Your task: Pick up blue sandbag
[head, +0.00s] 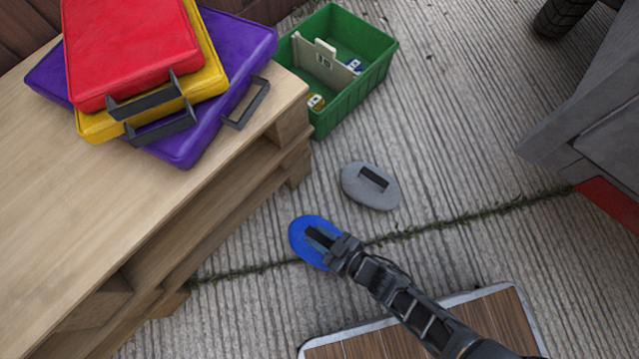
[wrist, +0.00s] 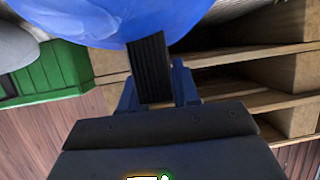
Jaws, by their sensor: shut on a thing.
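The blue sandbag (head: 301,239) is an oval blue bag with a black strap handle, in the middle of the head view beside the pallet table. My gripper (head: 327,241) is at its handle, with the arm reaching in from the lower right. In the wrist view the blue sandbag (wrist: 130,18) fills the top, and its black strap (wrist: 150,68) runs down between the jaws of my gripper (wrist: 157,88). The gripper is shut on the strap. In the head view the gripper hides part of the bag. I cannot tell whether the bag touches the ground.
A grey sandbag (head: 370,187) lies on the ribbed concrete just behind. A green crate (head: 352,99) with a divider stands at the back. A wooden pallet table (head: 150,220) at left bears red, yellow and purple cases. A wood-topped platform (head: 420,330) is at the front.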

